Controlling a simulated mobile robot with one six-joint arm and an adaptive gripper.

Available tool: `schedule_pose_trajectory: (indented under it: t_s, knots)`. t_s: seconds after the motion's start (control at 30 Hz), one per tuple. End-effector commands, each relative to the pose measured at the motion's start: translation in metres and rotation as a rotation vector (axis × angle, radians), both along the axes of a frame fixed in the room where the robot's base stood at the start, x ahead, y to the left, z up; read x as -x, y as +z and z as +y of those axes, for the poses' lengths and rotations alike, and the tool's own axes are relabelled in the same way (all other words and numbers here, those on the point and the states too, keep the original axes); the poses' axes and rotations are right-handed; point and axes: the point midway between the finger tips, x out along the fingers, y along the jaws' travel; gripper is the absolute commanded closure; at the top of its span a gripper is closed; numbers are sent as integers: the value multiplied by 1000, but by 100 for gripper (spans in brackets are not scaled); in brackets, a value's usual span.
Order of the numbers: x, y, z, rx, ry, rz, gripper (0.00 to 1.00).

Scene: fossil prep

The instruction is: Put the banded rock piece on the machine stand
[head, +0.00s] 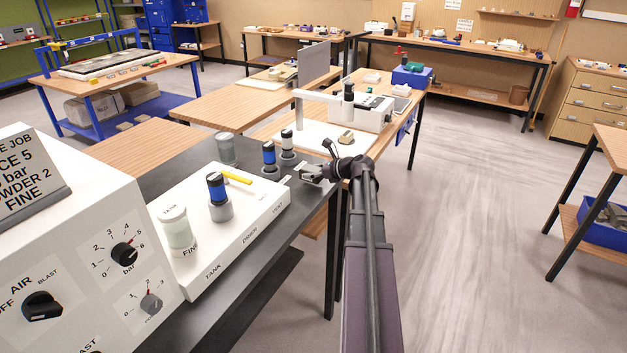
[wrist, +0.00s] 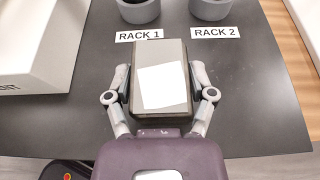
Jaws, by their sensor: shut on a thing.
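My gripper (head: 309,174) is at the far end of the dark bench. In the wrist view my gripper (wrist: 160,78) is shut on a grey, box-shaped block (wrist: 162,88) with a white patch on top, one finger on each side. I see no bands on this block and cannot tell whether it is the banded rock piece. A white machine (head: 370,113) with a post and a flat white base (head: 303,140) stands on the wooden table beyond. A small brownish piece (head: 346,138) shows on or by that base; its markings are too small to tell.
Rack 1 (wrist: 138,10) and Rack 2 (wrist: 212,8) holders stand ahead of the block. A white unit (head: 240,210) with jars and a yellow-handled tool lies left of my gripper. A white control box (head: 80,230) is nearer.

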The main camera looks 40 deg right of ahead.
Motion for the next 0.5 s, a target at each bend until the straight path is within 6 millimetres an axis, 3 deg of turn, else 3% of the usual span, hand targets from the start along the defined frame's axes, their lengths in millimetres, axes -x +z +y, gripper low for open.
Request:
schedule_pose_trajectory:
  t_s: [0.2,0.5]
  knots:
    - [0,-18,0,0,0,-1,90]
    - [0,-19,0,0,0,-1,90]
